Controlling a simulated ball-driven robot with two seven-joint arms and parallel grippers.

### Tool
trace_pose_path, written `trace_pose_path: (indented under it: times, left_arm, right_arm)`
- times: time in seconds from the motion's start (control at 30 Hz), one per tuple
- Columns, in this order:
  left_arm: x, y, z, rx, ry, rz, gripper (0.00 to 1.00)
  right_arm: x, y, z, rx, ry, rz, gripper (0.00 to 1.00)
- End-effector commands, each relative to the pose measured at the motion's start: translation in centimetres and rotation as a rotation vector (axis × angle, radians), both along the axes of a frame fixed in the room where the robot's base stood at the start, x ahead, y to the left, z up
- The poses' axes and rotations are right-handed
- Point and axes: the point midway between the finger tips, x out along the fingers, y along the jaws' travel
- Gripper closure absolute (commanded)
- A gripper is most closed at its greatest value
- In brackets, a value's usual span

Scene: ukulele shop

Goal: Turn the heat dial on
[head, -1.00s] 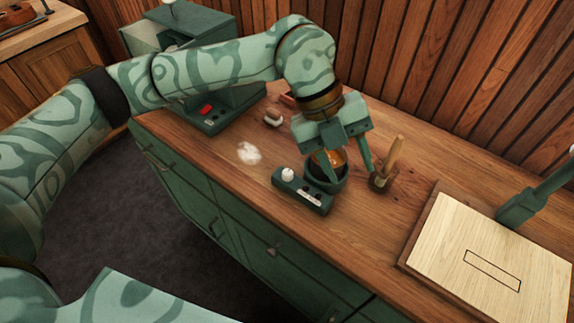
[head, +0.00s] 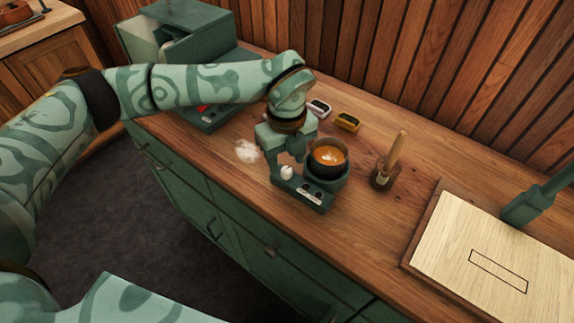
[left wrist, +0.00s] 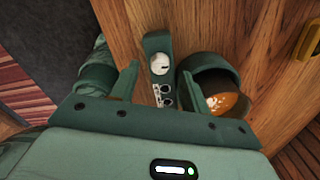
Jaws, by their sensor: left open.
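The white heat dial (head: 287,172) stands on the control panel of the small green heater (head: 312,200), beside two small dark round parts and a white label. A dark pot (head: 322,171) with orange-brown liquid sits on the heater, to the right of the dial. My left gripper (head: 281,158) is open, pointing down just behind and above the dial in the head view. In the left wrist view, the dial (left wrist: 159,64) lies between the open fingers (left wrist: 158,72) with a gap on both sides, and the pot (left wrist: 212,80) is by the right finger.
A brush (head: 388,165) with a wooden handle stands in a small holder right of the pot. A yellow-rimmed block (head: 347,121) lies behind it. A white cloudy patch (head: 246,151) is left of the heater. A pale board (head: 480,255) lies at the right.

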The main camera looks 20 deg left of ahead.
Motion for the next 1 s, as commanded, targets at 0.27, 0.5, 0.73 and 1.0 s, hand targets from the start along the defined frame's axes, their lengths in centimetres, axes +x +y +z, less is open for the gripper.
trace_pose_path:
  times: [0.27,0.5,0.73,1.0]
  left_arm:
    - [0.0,0.0,-2.4,0.000,0.000,0.000,0.54]
    - [0.0,0.0,-2.4,0.000,0.000,-0.001,0.54]
    - [0.0,0.0,-2.4,0.000,0.000,-0.001,0.98]
    - [0.0,0.0,-2.3,0.001,-0.001,-0.030,0.98]
  right_arm:
    - [-0.1,0.0,-0.4,0.000,0.003,0.000,0.64]
    - [-0.1,0.0,-0.4,0.000,0.003,0.000,0.64]
    - [-0.1,0.0,-0.4,0.000,0.003,0.000,0.64]
    - [-0.1,0.2,-0.1,0.002,0.001,-0.001,0.64]
